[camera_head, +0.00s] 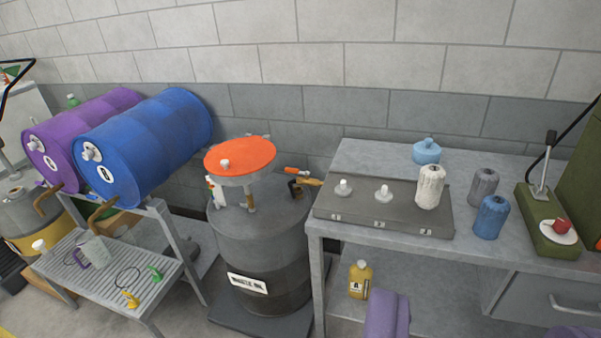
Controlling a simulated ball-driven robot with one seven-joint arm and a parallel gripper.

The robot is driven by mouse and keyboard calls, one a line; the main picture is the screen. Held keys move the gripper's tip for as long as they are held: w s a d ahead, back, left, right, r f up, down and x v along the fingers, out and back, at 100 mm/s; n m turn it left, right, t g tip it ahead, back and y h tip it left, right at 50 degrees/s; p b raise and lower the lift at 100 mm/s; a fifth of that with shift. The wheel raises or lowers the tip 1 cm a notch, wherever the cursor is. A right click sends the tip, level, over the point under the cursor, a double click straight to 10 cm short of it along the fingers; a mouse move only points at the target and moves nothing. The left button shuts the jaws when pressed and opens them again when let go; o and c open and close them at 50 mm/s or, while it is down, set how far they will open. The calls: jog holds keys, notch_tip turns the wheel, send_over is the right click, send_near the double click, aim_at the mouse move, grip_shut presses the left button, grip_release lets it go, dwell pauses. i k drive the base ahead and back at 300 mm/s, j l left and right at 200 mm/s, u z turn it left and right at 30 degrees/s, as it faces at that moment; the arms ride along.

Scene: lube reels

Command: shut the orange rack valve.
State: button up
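I cannot tell any orange rack valve for certain. A purple drum (100,107) and a blue drum (165,135) lie on a metal rack at the left. A brownish bent tap (102,211) hangs below the blue drum's front, and another (46,203) below the purple drum's. Whether either is open is too small to tell. On the ribbed drip tray (85,285) below lie a yellow-orange piece (130,299) and a green piece (155,273). My gripper is not in view.
A grey drum (262,250) with an orange disc (240,156) on top stands mid-floor.

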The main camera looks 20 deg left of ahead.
aim_at(290, 170)
jog(key=i, duration=1.15)
jog(key=i+u, duration=0.15)
jog(key=i, duration=1)
